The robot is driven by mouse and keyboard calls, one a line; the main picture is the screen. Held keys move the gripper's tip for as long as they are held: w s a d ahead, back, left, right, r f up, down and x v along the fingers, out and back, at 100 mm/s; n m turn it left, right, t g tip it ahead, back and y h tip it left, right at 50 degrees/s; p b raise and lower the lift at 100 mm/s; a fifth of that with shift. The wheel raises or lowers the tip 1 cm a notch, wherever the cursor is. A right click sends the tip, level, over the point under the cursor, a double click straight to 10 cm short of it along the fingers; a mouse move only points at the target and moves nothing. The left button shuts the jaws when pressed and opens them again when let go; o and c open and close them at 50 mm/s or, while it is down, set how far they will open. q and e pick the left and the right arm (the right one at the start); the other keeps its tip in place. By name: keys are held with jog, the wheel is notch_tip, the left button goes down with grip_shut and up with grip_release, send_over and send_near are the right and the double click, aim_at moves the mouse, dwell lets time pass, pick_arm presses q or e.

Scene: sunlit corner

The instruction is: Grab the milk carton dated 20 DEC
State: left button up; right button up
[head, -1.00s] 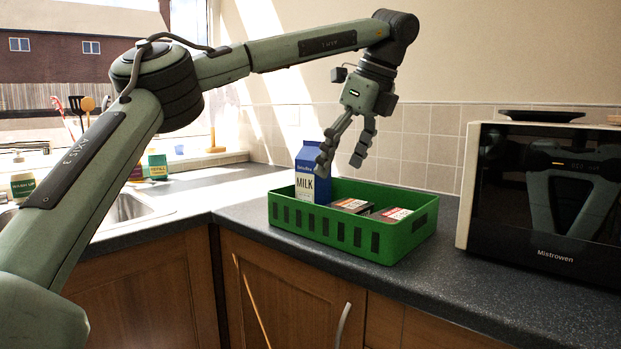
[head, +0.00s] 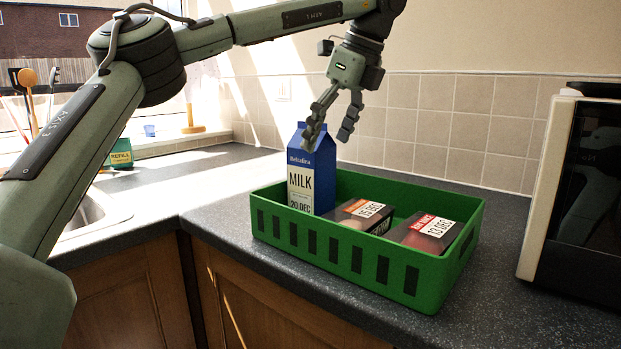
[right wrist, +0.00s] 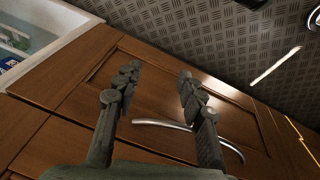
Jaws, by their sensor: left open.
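The blue and white milk carton (head: 311,172) stands upright in the left end of the green crate (head: 345,262) in the head view. Its label reads MILK and 20 DEC, the lower edge partly hidden by the crate wall. My left gripper (head: 328,138) is open and empty above the crate. One finger overlaps the carton's top right edge in the picture; I cannot tell whether it touches. My right gripper (right wrist: 154,82) shows in the right wrist view, fingers apart with nothing between them, in front of wooden cupboard doors.
Two dark packs share the crate: one dated 15 DEC (head: 352,217) beside the carton, one dated 13 DEC (head: 425,233) at the right. A microwave (head: 552,190) stands right of the crate. Free worktop (head: 215,190) lies left of it. A cupboard handle (right wrist: 165,123) is near my right gripper.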

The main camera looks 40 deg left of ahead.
aim_at(316, 166)
pick_arm(q)
jog(key=x, duration=0.7)
jog(key=shift+r, duration=0.1)
jog(key=c, duration=1.9)
jog(key=shift+r, duration=0.1)
